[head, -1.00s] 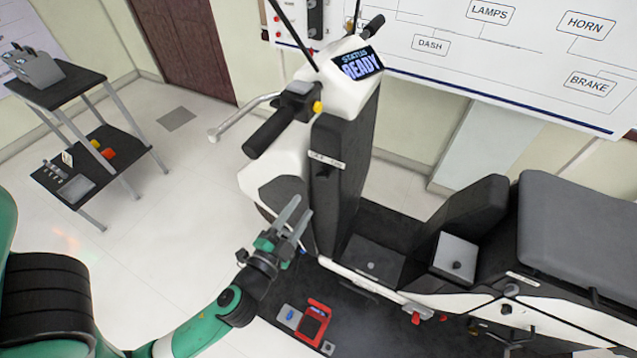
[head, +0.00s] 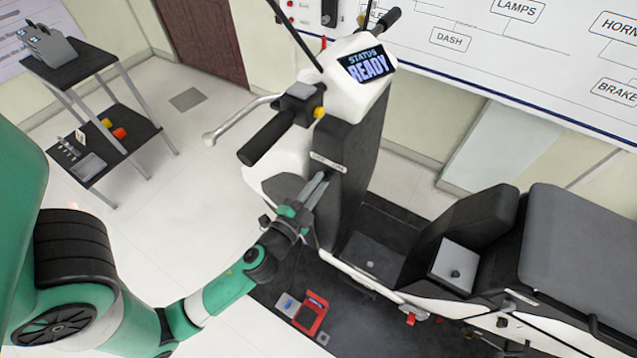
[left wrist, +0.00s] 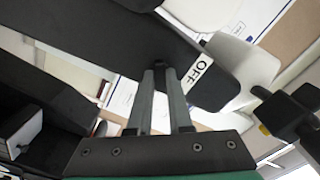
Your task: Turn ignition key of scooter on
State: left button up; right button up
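The scooter's steering column (head: 352,165) stands upright, dark-faced, with a white lock label (head: 328,162) on its front. In the left wrist view the label (left wrist: 198,75) reads OFF. My left gripper (head: 323,180) reaches the column face just below this label. In the left wrist view its two grey fingers (left wrist: 160,82) lie close together, with the dark ignition key (left wrist: 160,76) filling the narrow gap between the tips. In the head view the fingers hide the key. The dash display (head: 367,65) reads STATUS READY. My right gripper is not in view.
The handlebar grip (head: 266,138) and brake lever (head: 238,118) jut out above my left gripper. A red and grey item (head: 310,314) lies on the dark mat below. A two-shelf cart (head: 75,70) stands at the left. The floor between is clear.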

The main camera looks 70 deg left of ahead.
pick_arm(q)
grip_shut()
jog(key=shift+m, duration=0.7)
jog(key=o, duration=0.7)
grip_release()
jog(key=shift+c, duration=0.2)
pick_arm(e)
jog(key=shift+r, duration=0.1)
